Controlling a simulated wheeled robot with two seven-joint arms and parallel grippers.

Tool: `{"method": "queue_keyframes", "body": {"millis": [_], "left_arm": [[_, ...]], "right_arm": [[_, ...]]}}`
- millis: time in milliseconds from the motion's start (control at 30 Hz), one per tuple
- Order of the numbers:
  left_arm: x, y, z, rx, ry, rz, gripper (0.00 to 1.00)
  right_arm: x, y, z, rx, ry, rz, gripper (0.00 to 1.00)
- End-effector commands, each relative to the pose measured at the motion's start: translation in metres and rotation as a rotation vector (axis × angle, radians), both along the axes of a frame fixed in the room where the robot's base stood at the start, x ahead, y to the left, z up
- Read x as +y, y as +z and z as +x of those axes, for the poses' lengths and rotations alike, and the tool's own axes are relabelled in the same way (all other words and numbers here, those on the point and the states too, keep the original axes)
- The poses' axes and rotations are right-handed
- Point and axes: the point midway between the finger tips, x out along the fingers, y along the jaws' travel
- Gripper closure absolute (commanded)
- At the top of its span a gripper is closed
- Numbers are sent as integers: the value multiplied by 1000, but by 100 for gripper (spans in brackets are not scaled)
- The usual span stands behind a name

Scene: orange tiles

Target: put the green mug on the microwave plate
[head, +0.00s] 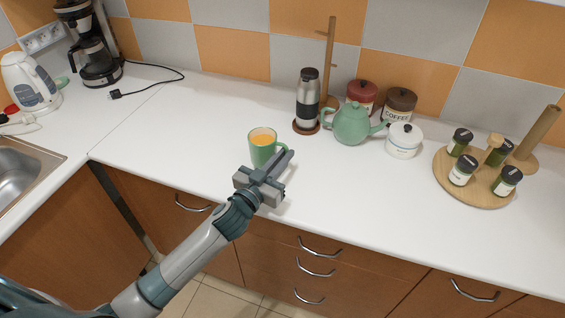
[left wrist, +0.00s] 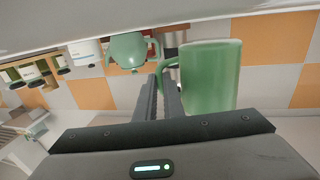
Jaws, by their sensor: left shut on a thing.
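The green mug (head: 261,148), with something orange inside, is upright at the front of the white counter in the head view. My left gripper (head: 282,163) is at its right side, shut on the mug's handle. In the left wrist view the mug (left wrist: 212,78) is right of the fingers (left wrist: 163,92), and its handle reaches between them. I cannot tell whether the mug's base touches the counter. My right gripper is not in view. No microwave or microwave plate is in view.
A green teapot (head: 351,124), a steel flask (head: 308,100) and a white lidded jar (head: 404,140) stand behind and to the right. A round wooden spice tray (head: 447,181) is further right. A sink (head: 22,172) is at the left. The counter left of the mug is clear.

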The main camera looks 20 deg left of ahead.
Motion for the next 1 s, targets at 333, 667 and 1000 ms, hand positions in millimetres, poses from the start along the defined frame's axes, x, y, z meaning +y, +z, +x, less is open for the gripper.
{"method": "queue_keyframes", "body": {"millis": [333, 667, 1000], "left_arm": [[-23, 41, -37, -8, -4, -2, 100], [-50, 73, -83, -7, -2, -3, 100], [-60, 86, -100, -5, -1, 1, 100]], "right_arm": [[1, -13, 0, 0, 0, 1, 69], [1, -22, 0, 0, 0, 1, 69], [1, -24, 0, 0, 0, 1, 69]]}}
